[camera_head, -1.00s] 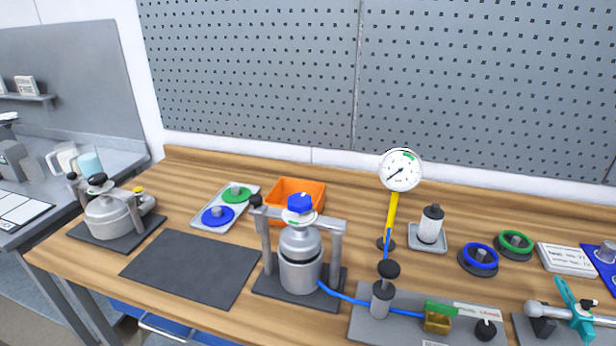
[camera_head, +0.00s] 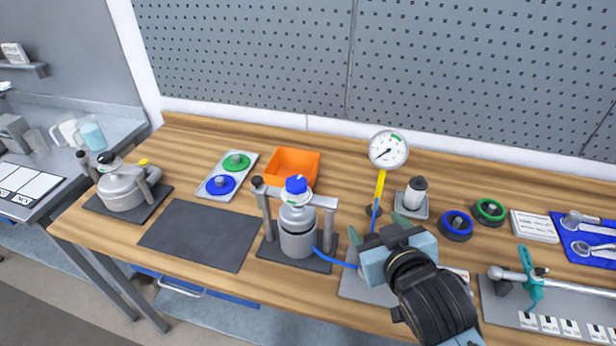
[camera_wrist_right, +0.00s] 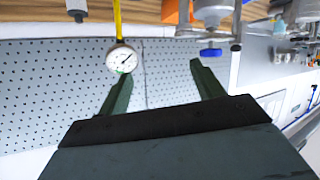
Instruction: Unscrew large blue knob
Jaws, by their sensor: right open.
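The large blue knob (camera_head: 296,184) sits on top of the silver vessel (camera_head: 298,232), which stands upright in a grey two-post frame on a dark mat. In the right wrist view the blue knob (camera_wrist_right: 211,52) appears upside down near the top, beyond the right fingertip. My right gripper (camera_head: 376,234) is open and empty, to the right of the vessel and apart from the knob. Its two green fingers (camera_wrist_right: 158,80) are spread in the wrist view. My left gripper is not in view.
A pressure gauge (camera_head: 388,149) on a yellow stem stands behind my right gripper. A blue hose (camera_head: 335,257) runs right from the vessel. An orange bin (camera_head: 291,163) is behind it. A dark mat (camera_head: 200,235) at left is bare.

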